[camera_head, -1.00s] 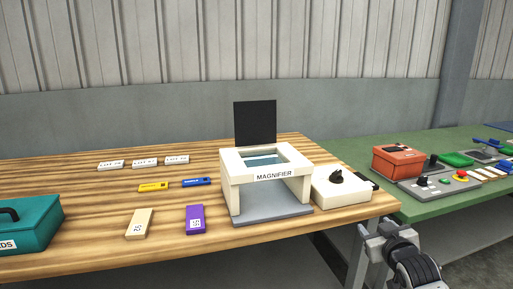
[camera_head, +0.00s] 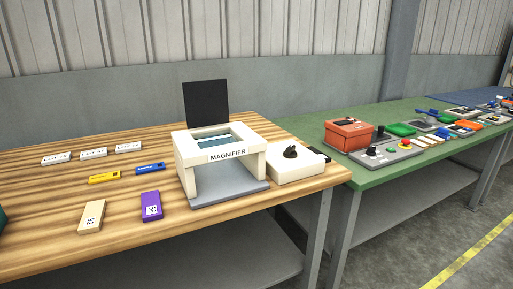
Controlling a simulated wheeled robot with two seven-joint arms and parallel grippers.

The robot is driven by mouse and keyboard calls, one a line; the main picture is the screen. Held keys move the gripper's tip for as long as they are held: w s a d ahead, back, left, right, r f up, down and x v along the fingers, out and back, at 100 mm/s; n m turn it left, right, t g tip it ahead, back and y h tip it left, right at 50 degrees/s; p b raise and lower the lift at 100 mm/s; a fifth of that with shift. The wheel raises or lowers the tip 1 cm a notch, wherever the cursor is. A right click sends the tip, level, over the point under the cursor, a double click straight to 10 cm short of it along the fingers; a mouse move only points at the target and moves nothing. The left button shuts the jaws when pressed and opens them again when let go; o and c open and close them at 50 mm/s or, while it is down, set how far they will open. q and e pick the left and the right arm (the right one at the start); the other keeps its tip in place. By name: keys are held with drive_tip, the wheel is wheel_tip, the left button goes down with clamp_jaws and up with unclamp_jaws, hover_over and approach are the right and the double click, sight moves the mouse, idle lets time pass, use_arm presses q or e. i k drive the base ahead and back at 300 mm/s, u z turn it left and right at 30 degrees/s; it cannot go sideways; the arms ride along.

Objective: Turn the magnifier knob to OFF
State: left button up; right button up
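The magnifier (camera_head: 226,154) is a white box frame with a grey base plate and a raised black panel behind it. It stands at the right part of the wooden table (camera_head: 60,235). To its right sits a white control box (camera_head: 296,171) with the black magnifier knob (camera_head: 290,152) on top. The knob's markings are too small to read. Neither of my grippers is in view, and nothing touches the knob.
A purple block (camera_head: 151,206), a tan block (camera_head: 91,217), a yellow piece (camera_head: 104,177), a blue piece (camera_head: 150,168) and white label strips lie left of the magnifier. A green table (camera_head: 350,212) with an orange box (camera_head: 347,133) adjoins at right. The floor ahead is open.

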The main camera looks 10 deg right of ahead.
sight(290, 152)
drive_tip(key=z, duration=1.25)
drive_tip(key=i, duration=0.4)
drive_tip(key=u, duration=0.1)
